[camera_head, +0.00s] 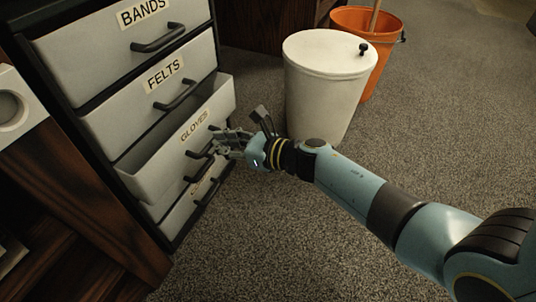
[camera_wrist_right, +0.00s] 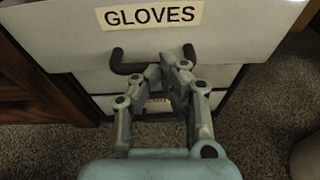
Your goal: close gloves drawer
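The gloves drawer (camera_head: 165,160) is a light grey drawer labelled GLOVES, and it stands pulled out of the dark cabinet, with its open top showing. Its front also fills the top of the right wrist view (camera_wrist_right: 235,35). Its dark bar handle (camera_wrist_right: 122,64) is partly hidden behind my fingers. My right gripper (camera_head: 220,142) is at the handle, in front of the drawer face. In the wrist view its fingertips (camera_wrist_right: 170,68) come together at the handle's right part; I cannot tell whether they touch it. The gripper looks shut, with nothing clearly held. My left gripper is not in view.
Above are the shut BANDS drawer (camera_head: 105,50) and FELTS drawer (camera_head: 135,105). Another drawer (camera_head: 185,215) is below. A white lidded bin (camera_head: 322,95) stands close behind my right gripper, with an orange bucket (camera_head: 385,60) behind it. Carpet in front is clear.

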